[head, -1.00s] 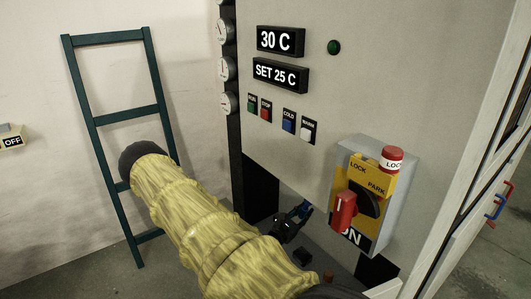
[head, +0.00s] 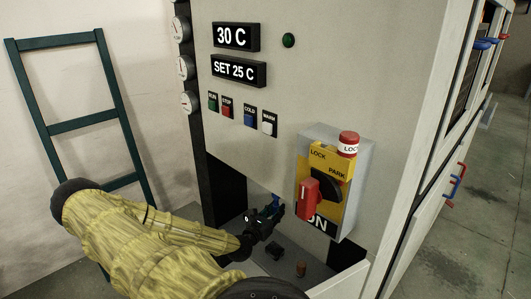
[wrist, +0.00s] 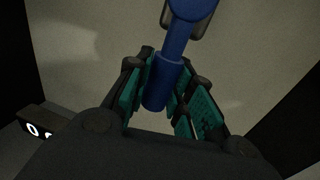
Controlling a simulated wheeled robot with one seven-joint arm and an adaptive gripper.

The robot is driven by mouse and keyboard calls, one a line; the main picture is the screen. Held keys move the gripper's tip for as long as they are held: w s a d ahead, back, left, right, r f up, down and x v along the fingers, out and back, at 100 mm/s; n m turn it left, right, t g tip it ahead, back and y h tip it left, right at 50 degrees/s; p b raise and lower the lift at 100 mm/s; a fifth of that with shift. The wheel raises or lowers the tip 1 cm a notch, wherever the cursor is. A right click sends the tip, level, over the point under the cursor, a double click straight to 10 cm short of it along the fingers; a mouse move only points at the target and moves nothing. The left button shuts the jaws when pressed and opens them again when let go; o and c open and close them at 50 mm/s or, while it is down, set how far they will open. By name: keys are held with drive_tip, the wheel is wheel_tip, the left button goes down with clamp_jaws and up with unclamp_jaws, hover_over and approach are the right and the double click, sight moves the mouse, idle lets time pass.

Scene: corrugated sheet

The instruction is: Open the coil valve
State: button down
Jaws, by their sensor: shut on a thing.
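A blue handle (wrist: 164,82), which looks like the coil valve's lever, runs down from a round blue hub (wrist: 193,6) in the wrist view. My gripper (wrist: 162,92) has its teal-padded fingers closed around the handle's thick lower end. In the head view my gripper (head: 274,215) is in the dark opening low on the grey cabinet, with a bit of blue (head: 276,200) at its fingertips. The rest of the valve is hidden or too small to tell there.
A yellow switch box (head: 325,185) with a red handle juts out just right of my gripper. A green ladder (head: 82,122) leans on the left wall. Floor at right is clear.

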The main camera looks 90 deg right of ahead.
drive_tip(key=c, duration=1.2)
unclamp_jaws()
drive_tip(key=shift+s, duration=0.1)
drive_tip(key=shift+c, duration=0.2)
drive_tip(key=shift+a, duration=0.1)
drive_tip(key=v, duration=1.2)
drive_tip(key=shift+x, duration=6.05)
